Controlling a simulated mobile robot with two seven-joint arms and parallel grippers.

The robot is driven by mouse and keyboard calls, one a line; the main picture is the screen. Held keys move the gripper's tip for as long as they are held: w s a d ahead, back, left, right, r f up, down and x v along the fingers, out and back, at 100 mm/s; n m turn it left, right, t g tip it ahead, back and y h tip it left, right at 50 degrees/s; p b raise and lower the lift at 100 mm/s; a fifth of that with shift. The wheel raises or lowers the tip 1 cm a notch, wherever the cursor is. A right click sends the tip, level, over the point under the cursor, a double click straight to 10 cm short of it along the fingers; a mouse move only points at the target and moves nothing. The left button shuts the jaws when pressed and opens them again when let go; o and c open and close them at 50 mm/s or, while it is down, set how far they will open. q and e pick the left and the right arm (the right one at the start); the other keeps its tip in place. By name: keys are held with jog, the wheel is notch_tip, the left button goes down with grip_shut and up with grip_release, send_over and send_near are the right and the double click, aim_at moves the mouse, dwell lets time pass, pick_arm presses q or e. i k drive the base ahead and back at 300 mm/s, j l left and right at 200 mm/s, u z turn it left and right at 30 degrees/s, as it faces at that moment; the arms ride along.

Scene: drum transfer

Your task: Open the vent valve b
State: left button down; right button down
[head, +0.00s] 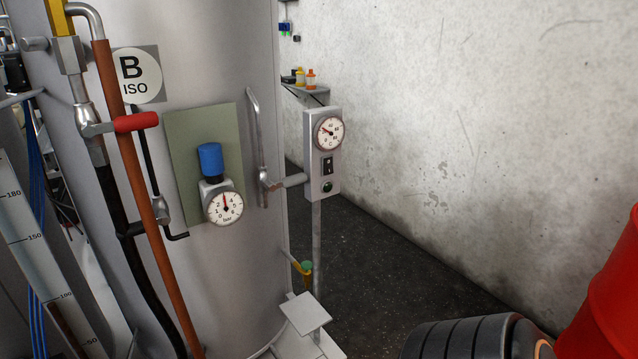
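A large grey tank (210,60) carries a round label reading "B ISO" (137,78). No part in view is labelled as vent valve b, so I cannot tell which one it is. A red-handled lever (136,122) sits on the pipework at the tank's left. A blue-capped fitting (210,160) with a bar gauge (224,207) is on a green-grey plate. A grey lever-like fitting (262,178) is at the tank's right side. A small yellow fitting with a green top (305,270) is low at the right. Neither gripper is in view.
A post with a gauge and switch box (322,155) stands right of the tank. A copper pipe (138,190) and dark hose run down the left. A red object (605,300) and a dark ribbed object fill the lower right. Dark floor (400,265) lies open between.

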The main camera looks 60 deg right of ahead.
aim_at(288, 181)
jog(key=z, duration=1.45)
